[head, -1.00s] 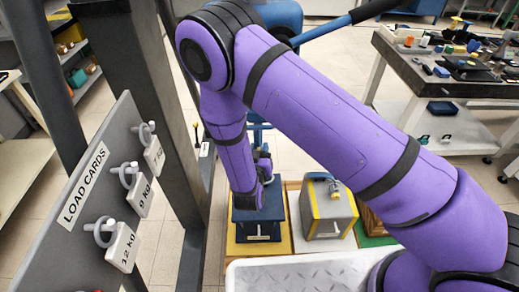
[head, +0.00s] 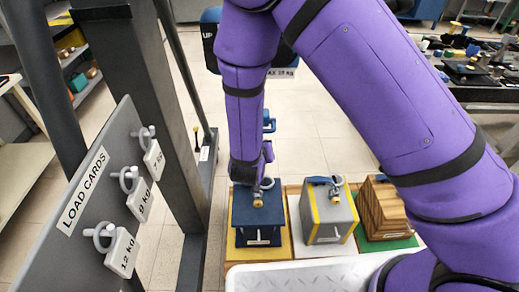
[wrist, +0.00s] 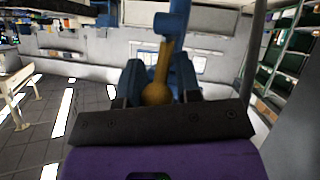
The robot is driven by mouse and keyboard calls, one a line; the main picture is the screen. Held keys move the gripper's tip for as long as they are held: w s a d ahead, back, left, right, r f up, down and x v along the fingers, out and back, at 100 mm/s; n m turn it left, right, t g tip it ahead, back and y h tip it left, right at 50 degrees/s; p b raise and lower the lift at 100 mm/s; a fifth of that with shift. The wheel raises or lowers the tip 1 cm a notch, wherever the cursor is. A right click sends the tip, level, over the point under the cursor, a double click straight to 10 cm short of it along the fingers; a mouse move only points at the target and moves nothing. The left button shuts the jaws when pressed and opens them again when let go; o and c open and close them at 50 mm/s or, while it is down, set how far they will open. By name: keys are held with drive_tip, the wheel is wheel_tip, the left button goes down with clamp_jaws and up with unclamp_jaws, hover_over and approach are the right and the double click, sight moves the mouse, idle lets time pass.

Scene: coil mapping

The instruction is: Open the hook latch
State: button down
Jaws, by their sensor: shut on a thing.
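A blue hook (wrist: 171,32) hangs ahead of my gripper in the wrist view, with a brass latch piece (wrist: 161,72) in front of it. My gripper (wrist: 160,90) is closed on the brass piece, one blue finger on each side. In the head view a blue part of the hook (head: 269,122) shows just right of my wrist. My arm and wrist hide the fingers and latch there, so I cannot tell how far the latch is turned.
A blue crate (head: 244,217), a grey crate with yellow edges (head: 322,218) and a wooden crate (head: 384,213) stand below. A grey post (head: 150,100) and load card board (head: 85,215) are left. A blue hoist body (head: 209,42) is behind my arm.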

drive_tip(key=shift+r, duration=0.35)
idle(0.3)
drive_tip(key=c, duration=0.9)
unclamp_jaws()
drive_tip(key=v, duration=1)
drive_tip(key=shift+s, duration=0.3)
drive_tip(key=shift+r, duration=0.15)
